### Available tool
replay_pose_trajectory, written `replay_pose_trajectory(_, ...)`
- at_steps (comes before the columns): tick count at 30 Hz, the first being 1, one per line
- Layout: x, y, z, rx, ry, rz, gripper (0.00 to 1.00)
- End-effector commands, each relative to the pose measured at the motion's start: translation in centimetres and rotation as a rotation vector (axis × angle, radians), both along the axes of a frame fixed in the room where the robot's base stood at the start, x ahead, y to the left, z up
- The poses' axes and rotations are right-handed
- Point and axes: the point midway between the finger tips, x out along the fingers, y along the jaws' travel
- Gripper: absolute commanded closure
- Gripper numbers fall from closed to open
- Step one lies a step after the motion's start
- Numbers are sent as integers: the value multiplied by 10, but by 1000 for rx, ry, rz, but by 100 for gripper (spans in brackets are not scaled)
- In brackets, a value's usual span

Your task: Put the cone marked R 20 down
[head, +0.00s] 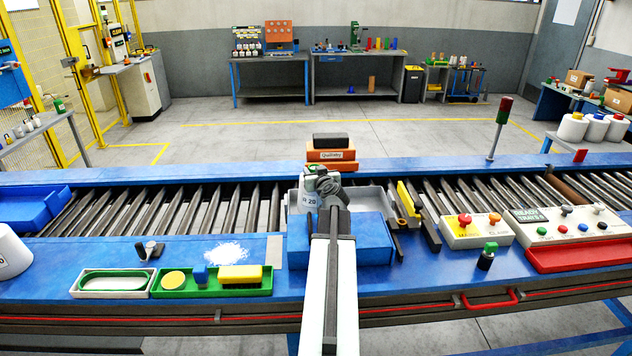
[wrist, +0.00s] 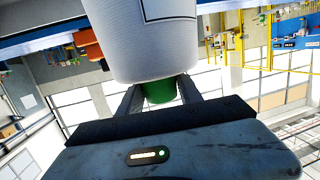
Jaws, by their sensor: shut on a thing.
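The white cone marked R 20 (head: 308,198) is in my gripper (head: 321,181), over the left part of a grey tray (head: 370,197) on the roller conveyor. In the wrist view the cone's white body (wrist: 150,45) fills the top middle, and its green tip (wrist: 160,91) sits between the two fingers of my gripper (wrist: 163,97). The jaws are shut on that green tip. My arm and the blue block in front hide part of the tray and the cone's lower end. I cannot tell whether the cone touches the tray.
A blue block (head: 372,240) stands in front of the tray. An orange box with a dark top (head: 331,156) stands behind it. Yellow and dark bars (head: 410,198) lie to the right, then a button panel (head: 475,229). White powder (head: 216,251) and trays with a sponge (head: 240,274) are front left.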

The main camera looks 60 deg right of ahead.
Motion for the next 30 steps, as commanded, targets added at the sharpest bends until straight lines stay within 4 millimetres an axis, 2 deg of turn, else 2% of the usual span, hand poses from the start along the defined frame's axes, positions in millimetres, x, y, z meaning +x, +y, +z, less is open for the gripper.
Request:
replay_pose_trajectory(1,0,0,-11,0,-1,-1,100)
replay_pose_trajectory(8,-1,-1,-6,0,-1,-2,100)
replay_pose_trajectory(24,-2,-1,-18,0,-1,-3,100)
replay_pose_trajectory(25,-1,-1,-19,0,0,-2,50)
replay_pose_trajectory(27,-1,-1,-18,0,0,-2,36)
replay_pose_trajectory(30,-2,-1,-18,0,0,-2,36)
